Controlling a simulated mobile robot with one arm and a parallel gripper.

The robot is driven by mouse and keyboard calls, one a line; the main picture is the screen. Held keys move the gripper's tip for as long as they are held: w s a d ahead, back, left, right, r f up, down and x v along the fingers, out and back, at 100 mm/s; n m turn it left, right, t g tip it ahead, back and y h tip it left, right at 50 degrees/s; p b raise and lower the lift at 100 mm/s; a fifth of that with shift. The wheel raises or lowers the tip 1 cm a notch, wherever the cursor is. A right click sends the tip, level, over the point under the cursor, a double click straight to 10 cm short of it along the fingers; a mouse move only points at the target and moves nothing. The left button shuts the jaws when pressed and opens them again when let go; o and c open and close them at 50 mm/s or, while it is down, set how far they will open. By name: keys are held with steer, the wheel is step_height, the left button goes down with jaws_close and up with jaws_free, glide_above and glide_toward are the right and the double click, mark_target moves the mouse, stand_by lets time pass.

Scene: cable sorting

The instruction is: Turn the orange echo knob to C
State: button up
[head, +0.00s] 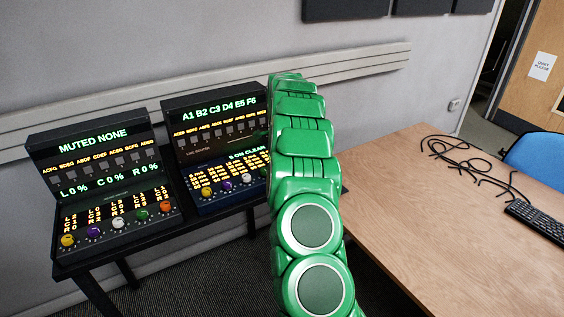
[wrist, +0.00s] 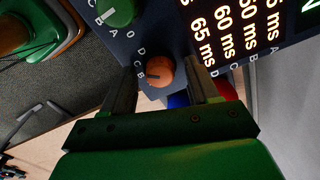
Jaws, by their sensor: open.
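In the wrist view, the orange knob (wrist: 160,72) sits near the edge of a dark blue panel, with small letters beside it, including D, C and B. A dark pointer mark on it faces the left side, near C and B; I cannot tell exactly which. My gripper (wrist: 161,78) is open, with one finger on each side of the knob. I cannot tell whether either finger touches it. In the head view, my green arm reaches to the right console (head: 214,101) and hides my gripper and the console's right-hand knobs.
A green knob (wrist: 118,12) is close by in the wrist view, and lit ms values fill the panel to the right. The left console (head: 95,150) has its own orange knob (head: 165,207). A wooden desk (head: 420,215) with loose black cables (head: 465,165) stands at right.

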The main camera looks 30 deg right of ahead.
step_height(320, 180, up, 6)
steer(key=shift+r, duration=0.85)
steer(key=shift+a+r, duration=0.15)
steer(key=shift+a, duration=0.05)
steer(key=s+a+r+n, duration=0.6)
steer(key=s+a, duration=0.4)
steer(key=a, duration=0.2)
steer(key=s+a+r+n, duration=0.5)
steer(key=s+a+r, duration=0.1)
steer(key=s+a, duration=0.45)
steer(key=s+a+f+n, duration=0.1)
steer(key=s+a+n, duration=0.2)
steer(key=s, duration=0.7)
steer(key=s+a+f+n+g, duration=0.1)
steer(key=s+a+n, duration=0.2)
steer(key=s, duration=0.8)
steer(key=s+a+f+n, duration=0.1)
steer(key=s+a+n, duration=0.2)
steer(key=s, duration=0.8)
steer(key=shift+f+n+g, duration=0.25)
steer(key=shift+n+g, duration=0.15)
steer(key=shift+n, duration=0.4)
